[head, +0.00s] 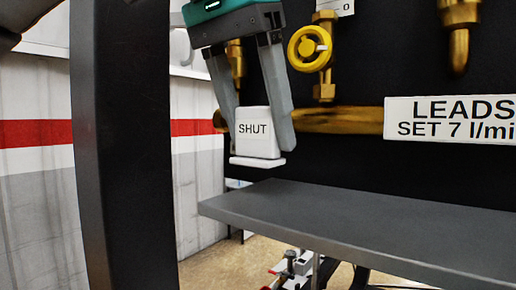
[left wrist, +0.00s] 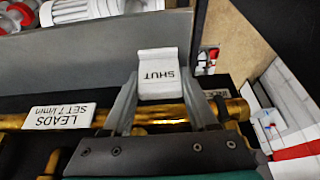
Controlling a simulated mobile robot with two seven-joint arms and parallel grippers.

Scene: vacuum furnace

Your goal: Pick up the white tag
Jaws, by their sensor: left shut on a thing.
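The white tag (head: 258,133) reads "SHUT" and has a wider white foot along its lower edge. My left gripper (head: 262,125) is shut on it, one finger at each side, and comes down from above. The tag hangs in the air above and to the left of the grey shelf's near left corner, in front of the brass pipe. In the left wrist view the tag (left wrist: 159,74) sits upside down between the fingertips (left wrist: 163,95). My right gripper is not in view.
A grey shelf (head: 370,225) juts out below. A brass pipe (head: 340,120), a yellow handwheel valve (head: 310,48) and a sign reading "LEADS SET 7 l/min" (head: 450,119) are on the black panel. A black post (head: 122,150) stands at left.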

